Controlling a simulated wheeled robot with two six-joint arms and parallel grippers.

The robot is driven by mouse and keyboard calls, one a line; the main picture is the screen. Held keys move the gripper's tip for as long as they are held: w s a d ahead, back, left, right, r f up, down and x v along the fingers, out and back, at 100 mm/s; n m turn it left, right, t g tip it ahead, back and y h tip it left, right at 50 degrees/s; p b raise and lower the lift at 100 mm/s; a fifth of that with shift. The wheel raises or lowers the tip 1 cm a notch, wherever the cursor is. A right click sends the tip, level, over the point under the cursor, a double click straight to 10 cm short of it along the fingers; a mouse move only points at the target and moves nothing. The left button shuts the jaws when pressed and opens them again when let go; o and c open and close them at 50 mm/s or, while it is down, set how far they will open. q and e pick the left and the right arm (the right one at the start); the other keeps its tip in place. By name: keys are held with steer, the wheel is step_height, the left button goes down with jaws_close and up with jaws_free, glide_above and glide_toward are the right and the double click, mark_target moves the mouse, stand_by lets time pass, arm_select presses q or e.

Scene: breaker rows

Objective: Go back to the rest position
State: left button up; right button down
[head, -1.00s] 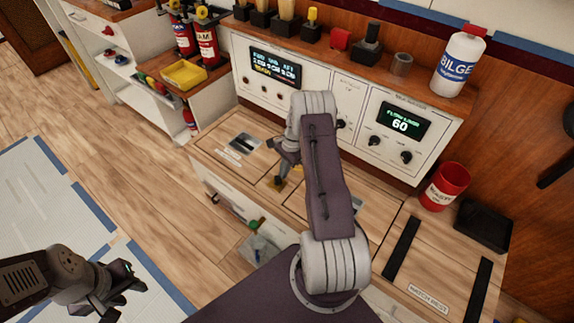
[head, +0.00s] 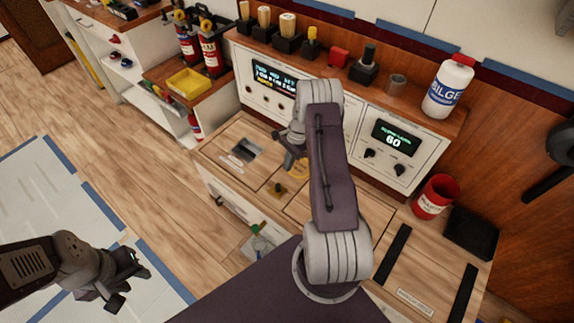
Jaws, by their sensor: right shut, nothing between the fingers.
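My right arm reaches up the middle of the head view over the wooden counter (head: 325,208). Its gripper (head: 290,158) is shut and empty, above the counter and in front of the white control panel (head: 350,125). A small brass-coloured knob (head: 277,189) stands on the counter below it, apart from the fingers. A yellow ring-like part (head: 299,169) shows partly behind this gripper. My left gripper (head: 132,284) hangs at the lower left over the floor, with its fingers apart and nothing seen between them.
A white bilge bottle (head: 448,86) and several small items line the shelf above the panel. A red cup (head: 435,196) and a black tray (head: 471,233) stand at the right. A yellow bin (head: 188,82) and fire extinguishers (head: 210,50) are at the upper left.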

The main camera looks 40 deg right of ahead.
arm_select(q)
steer(key=shift+d+r, duration=0.1)
steer(key=shift+r, duration=0.15)
arm_select(e)
steer(key=shift+d+r, duration=0.2)
steer(key=shift+r, duration=0.1)
